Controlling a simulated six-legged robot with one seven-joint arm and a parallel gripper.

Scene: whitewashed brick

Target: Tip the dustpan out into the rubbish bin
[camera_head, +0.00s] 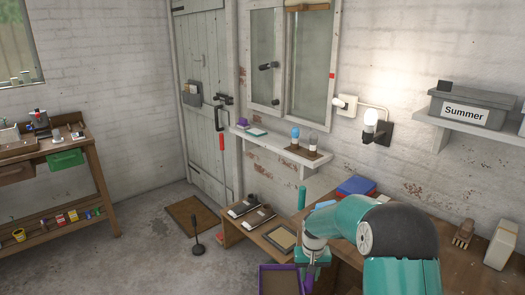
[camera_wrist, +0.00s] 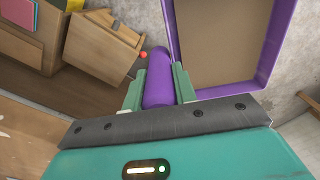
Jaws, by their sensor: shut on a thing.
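My gripper (camera_wrist: 159,76) is shut on a purple handle (camera_wrist: 157,92), which I take to be the dustpan's. Its rounded end shows beyond the jaws; the dustpan's pan and its load cannot be made out. A purple-walled rectangular open box (camera_wrist: 268,42), apparently the rubbish bin, lies just right of the jaws in the wrist view, with a plain brown inside. In the head view its rim (camera_head: 282,267) is at the bottom edge, left of and below my gripper (camera_head: 311,264). I cannot tell whether the handle touches it.
A wooden bench (camera_head: 455,262) stands at the right, with a blue box (camera_head: 356,186) at its back. A low wooden stand (camera_head: 235,221) with shoes is behind the purple box.

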